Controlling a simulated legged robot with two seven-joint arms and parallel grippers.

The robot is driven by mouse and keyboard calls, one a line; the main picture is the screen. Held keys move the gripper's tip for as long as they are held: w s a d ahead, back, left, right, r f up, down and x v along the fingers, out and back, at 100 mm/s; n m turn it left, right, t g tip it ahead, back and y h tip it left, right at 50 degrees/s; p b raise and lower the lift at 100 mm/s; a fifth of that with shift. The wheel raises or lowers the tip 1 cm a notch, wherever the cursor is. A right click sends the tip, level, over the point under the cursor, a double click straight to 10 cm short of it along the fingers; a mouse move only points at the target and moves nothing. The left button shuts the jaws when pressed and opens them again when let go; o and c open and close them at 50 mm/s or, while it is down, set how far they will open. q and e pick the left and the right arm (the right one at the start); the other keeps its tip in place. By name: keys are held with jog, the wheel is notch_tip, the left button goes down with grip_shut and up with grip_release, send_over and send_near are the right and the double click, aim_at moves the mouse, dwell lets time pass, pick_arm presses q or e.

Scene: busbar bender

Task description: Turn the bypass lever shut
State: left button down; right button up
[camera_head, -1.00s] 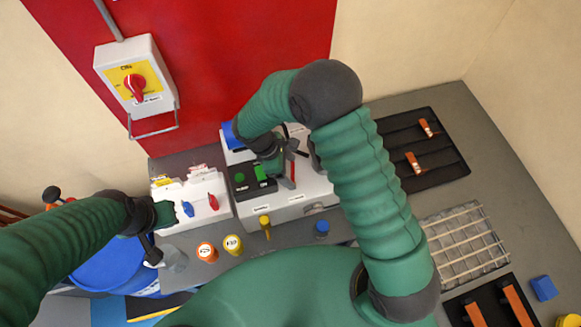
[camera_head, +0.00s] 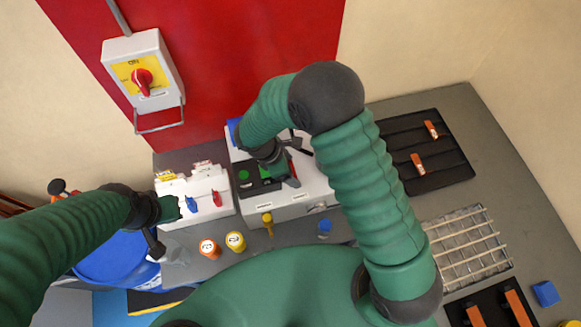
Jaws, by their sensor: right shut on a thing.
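The machine (camera_head: 290,208) stands on the bench in the middle of the head view, with green buttons on its dark top panel. My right gripper (camera_head: 290,172) comes down over its top and is shut on a red lever (camera_head: 293,168), which I take for the bypass lever. Only a sliver of the red lever shows; my fingers and wrist hide the rest, so its exact angle is unclear. My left gripper (camera_head: 154,245) hangs at the left beside a clear container, and its jaws are too small and dark to read.
A white unit with blue and red handles (camera_head: 205,190) stands left of the machine. A black tray (camera_head: 432,165) and wire rack (camera_head: 470,250) are at right. A red-knobbed switch box (camera_head: 143,80) hangs on the wall.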

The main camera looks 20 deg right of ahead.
jog(key=o, duration=1.8)
jog(key=shift+w+r, duration=0.15)
jog(key=shift+w, duration=0.1)
jog(key=shift+c, duration=0.2)
jog(key=shift+o, duration=0.3)
jog(key=shift+a, duration=0.1)
jog(key=b+v, duration=0.2)
jog(key=v, duration=1.4)
jog(key=shift+a+r+b, duration=0.25)
jog(key=shift+a+b, duration=0.05)
